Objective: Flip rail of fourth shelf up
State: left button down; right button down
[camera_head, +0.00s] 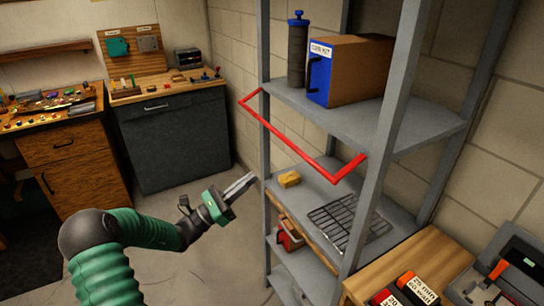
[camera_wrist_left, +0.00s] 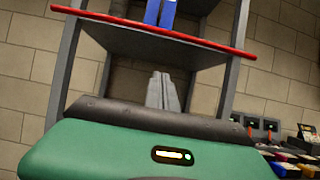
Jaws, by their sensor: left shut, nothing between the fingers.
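The red rail (camera_head: 290,143) is a thin U-shaped bar on the grey metal shelf unit (camera_head: 384,130). Its two ends meet the front posts near the level of the shelf (camera_head: 420,128) with the blue-fronted box, and its long bar stands out in front of that shelf. In the left wrist view the red rail (camera_wrist_left: 150,32) crosses above the fingers. My left gripper (camera_head: 250,178) is shut and empty, in front of the unit, left of and lower than the rail, apart from it. Its fingers (camera_wrist_left: 162,92) point toward the unit. My right gripper is not in view.
A "CAR KIT" box (camera_head: 345,70) and a dark cylinder (camera_head: 297,50) stand on the railed shelf. Below are a yellow block (camera_head: 289,179) and a wire rack (camera_head: 345,218). A wooden bench (camera_head: 425,257) stands close on the right. Floor left of the unit is free.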

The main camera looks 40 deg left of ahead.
pick_arm(q)
jog(key=w+d+r+p, duration=0.1)
jog(key=w+d+r, duration=0.2)
jog(key=w+r, duration=0.4)
jog(key=shift+w+r+p, duration=0.15)
jog(key=shift+r+p, duration=0.25)
jog(key=shift+r, duration=0.35)
